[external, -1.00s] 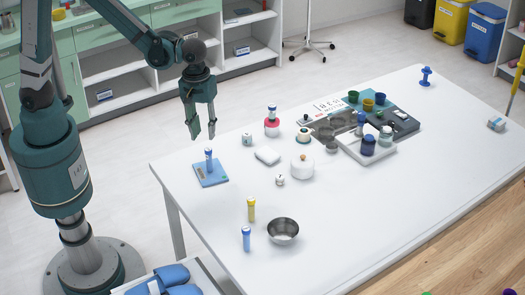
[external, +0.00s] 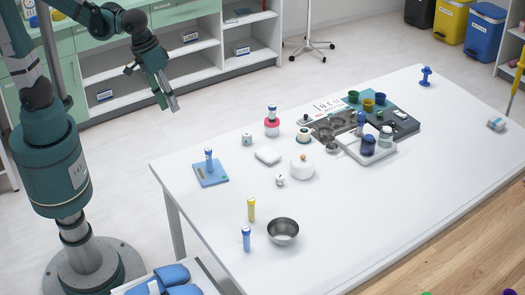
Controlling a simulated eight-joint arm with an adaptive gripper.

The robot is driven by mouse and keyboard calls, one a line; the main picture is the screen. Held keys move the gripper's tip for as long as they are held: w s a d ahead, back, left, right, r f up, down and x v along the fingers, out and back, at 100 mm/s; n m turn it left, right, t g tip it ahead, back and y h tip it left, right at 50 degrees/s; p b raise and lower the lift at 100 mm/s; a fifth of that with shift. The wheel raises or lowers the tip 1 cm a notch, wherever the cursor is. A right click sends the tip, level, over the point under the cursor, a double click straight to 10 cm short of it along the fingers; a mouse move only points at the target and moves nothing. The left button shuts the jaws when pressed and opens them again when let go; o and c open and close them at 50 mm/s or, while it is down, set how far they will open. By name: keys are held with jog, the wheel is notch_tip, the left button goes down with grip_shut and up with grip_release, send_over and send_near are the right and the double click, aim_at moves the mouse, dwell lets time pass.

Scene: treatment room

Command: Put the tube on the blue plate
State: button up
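A blue-capped tube (external: 209,160) stands upright on the blue plate (external: 211,179) at the table's left corner. Other tubes stand on the white table: a yellow one (external: 251,209) and a blue-capped one (external: 246,239) near the front. Another blue-capped tube (external: 272,113) stands on a red-rimmed round holder further back. My gripper (external: 172,103) is in the air beyond the table's left edge, up and to the left of the blue plate, and touches nothing. It holds nothing that I can see. The fingers are seen at an angle and look close together; whether they are fully shut is unclear.
A metal bowl (external: 283,231) stands beside the yellow tube. A white jar (external: 302,165), a white box (external: 267,156) and a tray with dark jars (external: 366,158) occupy the middle and back. The right part of the table (external: 420,170) is mostly clear.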

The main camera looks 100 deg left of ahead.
jog(key=s+d+r+m+t, duration=0.1)
jog(key=s+r+m, duration=0.1)
jog(key=s+m, duration=0.2)
jog(key=s+d+r+m+t, duration=0.1)
jog(key=s+r+m+t, duration=0.1)
jog(key=s+m, duration=0.3)
jog(key=shift+s+d+r+t, duration=0.3)
jog(key=shift+s+r, duration=0.1)
jog(key=shift+s, duration=1.55)
